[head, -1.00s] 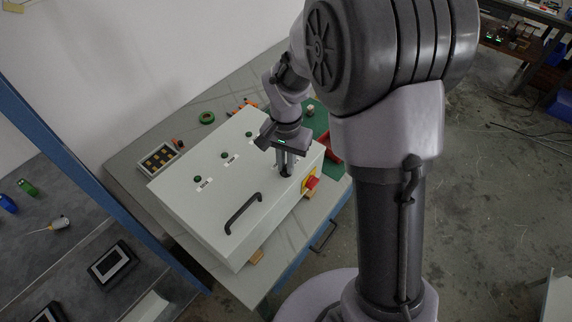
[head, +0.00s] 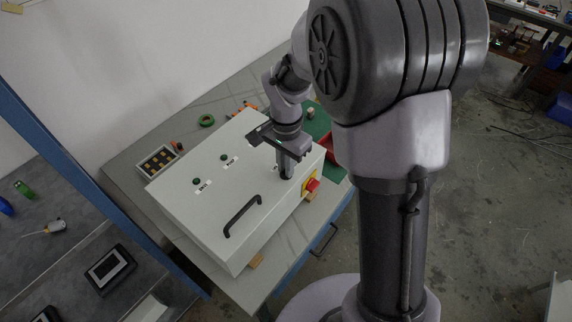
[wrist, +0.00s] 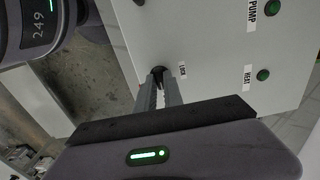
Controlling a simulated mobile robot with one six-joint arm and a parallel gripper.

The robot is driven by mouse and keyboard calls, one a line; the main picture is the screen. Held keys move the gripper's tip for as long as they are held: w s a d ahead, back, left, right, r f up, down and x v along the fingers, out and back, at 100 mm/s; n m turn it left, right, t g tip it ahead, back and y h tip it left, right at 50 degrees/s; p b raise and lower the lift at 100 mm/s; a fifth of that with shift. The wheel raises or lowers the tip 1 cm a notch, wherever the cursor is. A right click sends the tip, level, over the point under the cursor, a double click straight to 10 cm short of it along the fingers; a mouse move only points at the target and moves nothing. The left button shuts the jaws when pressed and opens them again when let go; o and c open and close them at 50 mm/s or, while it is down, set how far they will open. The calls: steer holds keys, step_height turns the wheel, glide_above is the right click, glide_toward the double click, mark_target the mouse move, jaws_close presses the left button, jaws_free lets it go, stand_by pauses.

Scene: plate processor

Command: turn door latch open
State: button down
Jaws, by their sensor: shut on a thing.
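The door latch (wrist: 157,70) is a small black knob beside a "LOCK" label on the light grey cabinet door (wrist: 200,40). My gripper (wrist: 160,80) is shut on the latch, with its two fingers on either side of it in the wrist view. The fingers hide part of the latch. In the head view my gripper (head: 286,172) points down onto the upper right part of the cabinet (head: 190,215), which lies on a table. The latch is mostly hidden there by the fingers. The door lies flat and looks closed.
A black handle (head: 242,215) stands up from the door. A red rotary switch on yellow (head: 311,185) sits on the cabinet's side, near my gripper. Green buttons (head: 197,181) line the door's far side. A parts tray (head: 158,161) and green tape (head: 207,121) lie behind.

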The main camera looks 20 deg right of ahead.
steer(key=c, duration=1.5)
jaws_free()
steer(key=shift+o, duration=0.2)
step_height(320, 180, up, 18)
steer(key=p, duration=0.5)
steer(key=shift+f+p, duration=0.25)
steer(key=shift+p, duration=0.05)
steer(key=s+a+f+n+t+y+b, duration=0.1)
steer(key=s+f+n+t+b, duration=0.1)
steer(key=s+b, duration=0.3)
steer(key=s+a+f+n+t+y+b, duration=0.1)
steer(key=s+a+f+n+t+b, duration=0.1)
steer(key=s, duration=1.2)
steer(key=n+t+b, duration=0.1)
steer(key=n+b, duration=0.1)
steer(key=b, duration=0.1)
steer(key=shift+a+f+n+t+b, duration=0.25)
steer(key=shift+f+n+t+b, duration=0.05)
steer(key=shift+f+t, duration=0.1)
